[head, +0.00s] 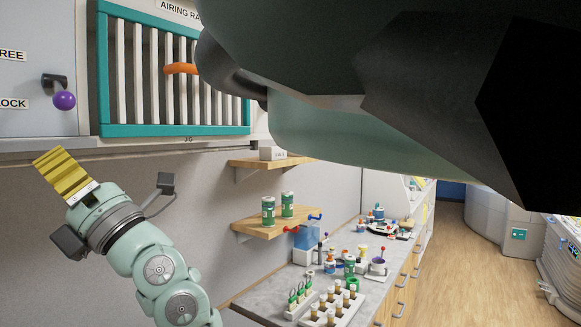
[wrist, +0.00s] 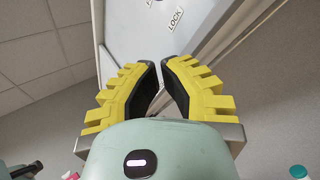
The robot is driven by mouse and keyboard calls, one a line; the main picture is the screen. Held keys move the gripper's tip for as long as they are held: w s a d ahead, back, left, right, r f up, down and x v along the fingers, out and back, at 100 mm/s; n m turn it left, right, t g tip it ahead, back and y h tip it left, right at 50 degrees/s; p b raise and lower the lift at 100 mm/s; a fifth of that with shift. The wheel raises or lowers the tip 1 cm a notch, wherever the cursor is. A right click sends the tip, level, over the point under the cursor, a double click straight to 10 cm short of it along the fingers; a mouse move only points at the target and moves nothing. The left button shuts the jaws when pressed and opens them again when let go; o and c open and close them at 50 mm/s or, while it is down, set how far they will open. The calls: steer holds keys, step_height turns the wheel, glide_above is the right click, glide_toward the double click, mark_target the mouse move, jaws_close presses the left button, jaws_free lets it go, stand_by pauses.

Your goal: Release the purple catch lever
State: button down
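The purple catch lever shows in the head view at the upper left: a round purple knob (head: 64,100) hangs below a dark pivot (head: 54,80) on a pale panel. The knob is level with the LOCK label (head: 13,103), below the FREE label (head: 13,56). My gripper (head: 47,168), with yellow ribbed fingers, is below the knob and apart from it, pointing up and left. In the wrist view my gripper (wrist: 160,62) has its fingertips almost together, with nothing between them. The LOCK label (wrist: 176,18) shows beyond the tips; the purple knob is not visible there.
A teal-framed airing rack (head: 175,130) with an orange handle (head: 182,68) is right of the lever. Wooden shelves (head: 268,222) with green jars and a cluttered bench (head: 265,305) stand below right. My own arm blocks the head view's upper right.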

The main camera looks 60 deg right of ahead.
mark_target(61, 94)
steer(key=shift+s+d+r+t+h, duration=0.2)
steer(key=shift+d+h, duration=0.3)
steer(key=shift+d, duration=0.05)
steer(key=shift+s+d+r+t+h, duration=0.15)
steer(key=shift+d+t+h, duration=0.05)
steer(key=shift+d+h, duration=0.35)
steer(key=shift+p+x, duration=4.05)
steer(key=shift+x, duration=1)
steer(key=shift+s, duration=0.1)
